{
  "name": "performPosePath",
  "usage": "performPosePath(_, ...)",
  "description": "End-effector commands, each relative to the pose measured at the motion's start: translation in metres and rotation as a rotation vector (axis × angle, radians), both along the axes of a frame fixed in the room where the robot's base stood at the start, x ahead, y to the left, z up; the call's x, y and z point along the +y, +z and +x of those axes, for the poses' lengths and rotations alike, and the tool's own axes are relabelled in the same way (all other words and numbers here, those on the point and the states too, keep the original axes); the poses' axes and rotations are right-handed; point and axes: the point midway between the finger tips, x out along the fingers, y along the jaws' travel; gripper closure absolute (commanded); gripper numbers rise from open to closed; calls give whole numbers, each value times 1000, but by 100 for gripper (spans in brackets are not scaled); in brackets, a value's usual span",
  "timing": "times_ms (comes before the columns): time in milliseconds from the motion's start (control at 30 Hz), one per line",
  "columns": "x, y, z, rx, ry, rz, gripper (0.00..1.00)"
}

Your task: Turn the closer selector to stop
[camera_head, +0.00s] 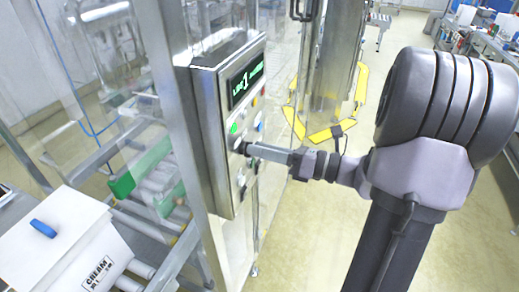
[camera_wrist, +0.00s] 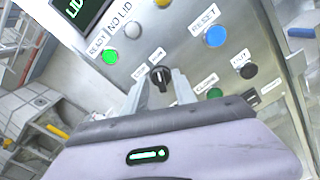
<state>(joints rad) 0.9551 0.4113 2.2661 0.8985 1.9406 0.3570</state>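A black selector knob (camera_wrist: 160,76) sits on the steel control panel, and its handle looks roughly upright in the wrist view. Small labels beside it are too blurred to read surely. My gripper (camera_wrist: 162,84) reaches up to the panel with one finger on each side of this knob. The fingers are apart, and contact with the knob cannot be made out. In the head view my gripper (camera_head: 247,149) is at the panel front and largely covers the knob. A second black knob (camera_wrist: 249,71) is to the right in the wrist view.
The panel (camera_head: 211,130) carries a lit display (camera_head: 246,83), a green light (camera_wrist: 110,57), a blue button (camera_wrist: 215,36) and a green button (camera_wrist: 214,93). A white box labelled CREAM (camera_head: 62,240) stands at the left.

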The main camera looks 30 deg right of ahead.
Motion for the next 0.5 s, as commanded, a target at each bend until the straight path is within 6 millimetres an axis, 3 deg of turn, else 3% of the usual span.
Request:
performPosePath(367, 5, 0, 6, 0, 0, 0, 67)
performPosePath(500, 5, 0, 6, 0, 0, 0, 93)
